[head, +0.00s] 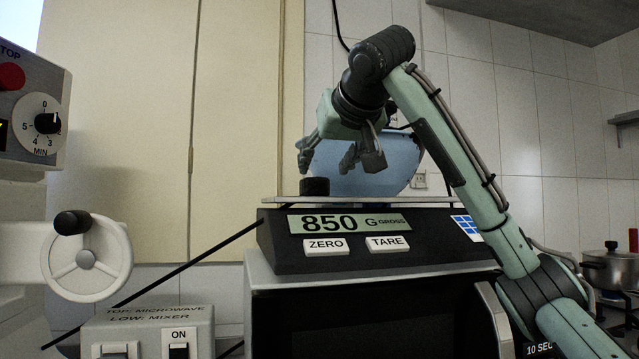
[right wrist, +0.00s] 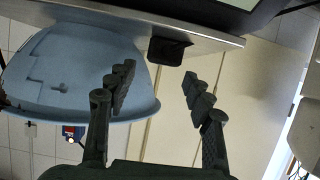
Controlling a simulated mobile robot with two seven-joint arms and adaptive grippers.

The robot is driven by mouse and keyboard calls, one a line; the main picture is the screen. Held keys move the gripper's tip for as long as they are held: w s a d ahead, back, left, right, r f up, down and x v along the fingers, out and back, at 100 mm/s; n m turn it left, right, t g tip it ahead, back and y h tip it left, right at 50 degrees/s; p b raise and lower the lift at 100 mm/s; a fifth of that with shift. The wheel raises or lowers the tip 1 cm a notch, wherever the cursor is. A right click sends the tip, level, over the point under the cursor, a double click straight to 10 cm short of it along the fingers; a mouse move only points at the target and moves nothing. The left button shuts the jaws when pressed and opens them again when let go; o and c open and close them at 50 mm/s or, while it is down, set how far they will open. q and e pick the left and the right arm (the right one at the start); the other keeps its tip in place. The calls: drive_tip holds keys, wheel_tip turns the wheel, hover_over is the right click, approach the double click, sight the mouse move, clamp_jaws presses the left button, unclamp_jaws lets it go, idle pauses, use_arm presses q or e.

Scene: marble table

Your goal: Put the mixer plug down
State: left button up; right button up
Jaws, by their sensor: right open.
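The black mixer plug (head: 315,186) rests on the left part of the scale's metal plate (head: 432,199), in front of a blue bowl (head: 398,170). In the right wrist view the plug (right wrist: 168,50) sits by the plate's edge, just beyond the fingertips. My right gripper (head: 338,160) is open, with its fingers above the plate and the plug near the left finger. In the right wrist view the gripper (right wrist: 160,74) has nothing between its fingers. My left gripper is not in view.
The scale (head: 275,243) reads 850 and stands on a microwave (head: 262,300). A black cable (head: 190,262) runs from near the plate down to the left. A switch box (head: 140,325) and a machine with a handwheel (head: 85,258) stand at left. A pot (head: 610,270) is at right.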

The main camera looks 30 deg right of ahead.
sight(313, 182)
drive_tip(key=shift+w+d+f, duration=0.35)
drive_tip(key=shift+w, duration=0.15)
drive_tip(key=shift+w+f, duration=0.1)
drive_tip(key=shift+w, duration=0.3)
drive_tip(key=shift+w+a+f+p, duration=0.1)
drive_tip(key=shift+w+f+p, duration=0.15)
drive_tip(key=shift+w, duration=0.4)
drive_tip(key=p+x, duration=0.1)
drive_tip(key=x, duration=0.4)
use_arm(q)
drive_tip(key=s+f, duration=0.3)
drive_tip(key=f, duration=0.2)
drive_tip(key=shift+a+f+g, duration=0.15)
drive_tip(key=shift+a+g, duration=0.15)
use_arm(e)
drive_tip(key=shift+a, duration=0.1)
drive_tip(key=shift+c, duration=0.4)
drive_tip(key=shift+r, duration=0.1)
drive_tip(key=c, duration=1)
drive_tip(key=shift+r, duration=0.1)
